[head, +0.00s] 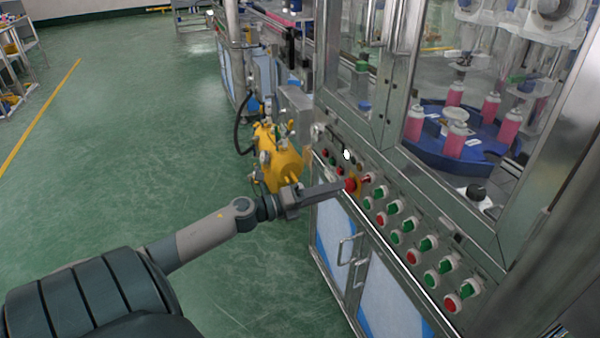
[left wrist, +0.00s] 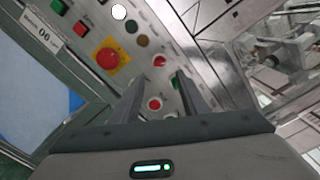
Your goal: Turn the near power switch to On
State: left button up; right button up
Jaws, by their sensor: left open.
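The control panel (head: 395,228) on the machine's front carries several red and green buttons and switches. I cannot tell which is the near power switch; no readable On label shows. My left gripper (head: 338,187) reaches in from the left to the panel's upper part, beside the red emergency stop (head: 350,185). In the left wrist view the gripper (left wrist: 158,82) is open. Contact with the panel cannot be told. My right gripper is not in view.
The emergency stop on its yellow plate (left wrist: 122,67) shows left of the fingers. Cabinet doors with metal handles (head: 345,250) lie below the panel. Glass windows above enclose a blue carousel with pink cans (head: 454,135). A yellow tank (head: 280,165) stands behind my gripper. The green floor at left is open.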

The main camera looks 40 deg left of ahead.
pick_arm(q)
jog(key=b+v, duration=0.1)
jog(key=v, duration=0.7)
jog(key=shift+s, duration=0.25)
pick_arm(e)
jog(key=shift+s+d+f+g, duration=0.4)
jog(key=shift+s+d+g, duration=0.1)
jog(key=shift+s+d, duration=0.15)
pick_arm(q)
jog(key=shift+a, duration=0.15)
